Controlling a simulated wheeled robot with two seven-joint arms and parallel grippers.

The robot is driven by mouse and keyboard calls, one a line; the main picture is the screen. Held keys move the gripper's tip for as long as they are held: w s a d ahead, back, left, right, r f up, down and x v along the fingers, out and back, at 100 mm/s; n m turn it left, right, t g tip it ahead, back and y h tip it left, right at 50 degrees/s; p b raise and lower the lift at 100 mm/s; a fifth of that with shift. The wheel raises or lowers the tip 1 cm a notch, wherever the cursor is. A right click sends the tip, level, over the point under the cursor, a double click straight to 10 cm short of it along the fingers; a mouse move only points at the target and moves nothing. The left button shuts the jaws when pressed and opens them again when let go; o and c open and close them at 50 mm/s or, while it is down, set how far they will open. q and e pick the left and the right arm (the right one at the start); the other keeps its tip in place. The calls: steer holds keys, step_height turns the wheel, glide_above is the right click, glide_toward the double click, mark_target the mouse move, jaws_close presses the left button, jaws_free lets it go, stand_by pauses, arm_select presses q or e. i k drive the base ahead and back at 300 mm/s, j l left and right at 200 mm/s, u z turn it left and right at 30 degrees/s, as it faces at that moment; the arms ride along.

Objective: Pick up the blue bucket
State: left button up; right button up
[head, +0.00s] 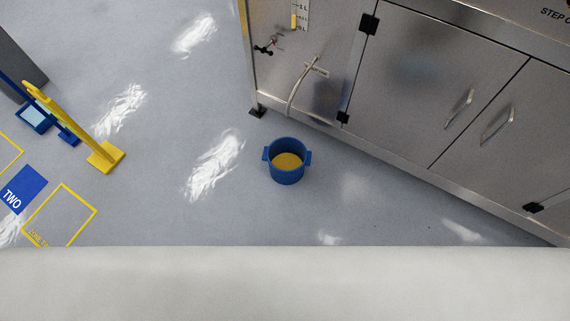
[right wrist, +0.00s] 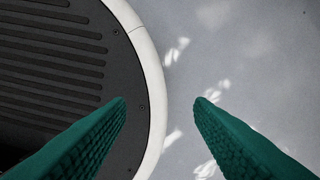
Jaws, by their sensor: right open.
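The blue bucket (head: 287,174) stands upright on the grey floor in the head view, in front of the steel cabinet. It has a small handle on each side and holds something yellow-brown. My right gripper (right wrist: 160,101) shows in the right wrist view with its two green fingers apart and nothing between them. It is above the floor and the edge of my round base; the bucket is not in that view. Neither gripper shows in the head view.
The steel cabinet (head: 418,80) with doors and a hanging hose (head: 297,88) stands behind and right of the bucket. The floor around the bucket's left and front is clear.

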mark_target(287, 157)
steer(key=z, duration=0.3)
steer(key=i+j+z, duration=0.1)
steer(key=j+z, duration=0.15)
steer(key=z, duration=0.15)
steer(key=i+j+z, duration=0.1)
steer(key=j+z, duration=0.5)
steer(key=z, duration=0.2)
steer(key=j+z, duration=0.35)
